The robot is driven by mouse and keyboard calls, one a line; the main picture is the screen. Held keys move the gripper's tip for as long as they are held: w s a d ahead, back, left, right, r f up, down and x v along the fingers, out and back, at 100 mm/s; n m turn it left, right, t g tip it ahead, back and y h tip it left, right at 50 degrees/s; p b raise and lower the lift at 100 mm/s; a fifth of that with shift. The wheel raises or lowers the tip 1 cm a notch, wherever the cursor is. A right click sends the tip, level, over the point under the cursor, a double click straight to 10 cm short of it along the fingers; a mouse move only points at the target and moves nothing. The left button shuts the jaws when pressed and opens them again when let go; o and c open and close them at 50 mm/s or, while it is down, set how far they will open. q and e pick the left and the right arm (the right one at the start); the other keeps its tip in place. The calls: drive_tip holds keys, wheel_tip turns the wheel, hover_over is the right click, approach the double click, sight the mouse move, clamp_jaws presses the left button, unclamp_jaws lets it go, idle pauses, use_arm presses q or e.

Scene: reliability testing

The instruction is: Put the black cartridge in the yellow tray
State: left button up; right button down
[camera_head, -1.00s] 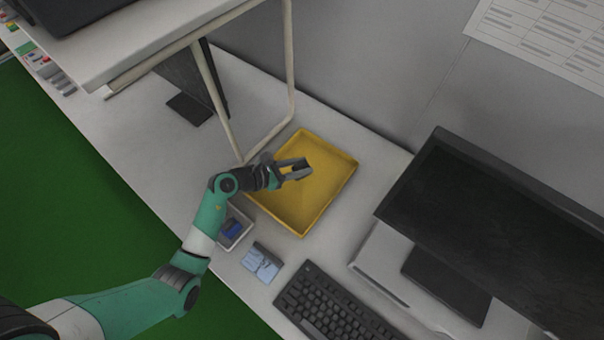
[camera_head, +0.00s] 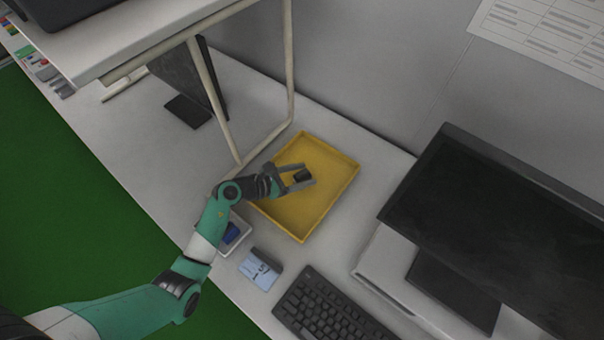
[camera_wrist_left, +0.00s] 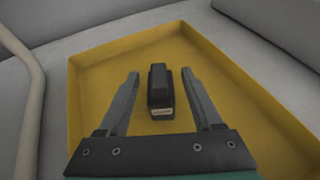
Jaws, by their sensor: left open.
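The yellow tray (camera_head: 325,200) lies on the grey bench, and its walls also show in the left wrist view (camera_wrist_left: 243,80). The black cartridge (camera_wrist_left: 160,92) is inside the tray outline, between the spread fingers and apart from both in the left wrist view. It has a pale label end facing the gripper. In the head view the cartridge (camera_head: 302,176) shows as a dark block between the fingertips. My left gripper (camera_head: 306,177) is open over the tray; its fingers also show in the left wrist view (camera_wrist_left: 162,82). My right gripper is not in view.
A white bin (camera_head: 238,241) with a blue item and a light blue box (camera_head: 260,270) sit in front of the tray. A keyboard (camera_head: 330,312) and a monitor (camera_head: 500,220) stand to the right. A shelf leg (camera_head: 213,95) rises close behind the tray.

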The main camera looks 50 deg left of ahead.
use_arm(q)
drive_tip(key=shift+r, duration=0.25)
drive_tip(key=p+v, duration=0.5)
drive_tip(key=v, duration=0.6)
drive_tip(key=shift+s+a, duration=0.1)
drive_tip(key=shift+s, duration=0.15)
drive_tip(key=shift+s+r, duration=0.1)
drive_tip(key=shift+s, duration=0.2)
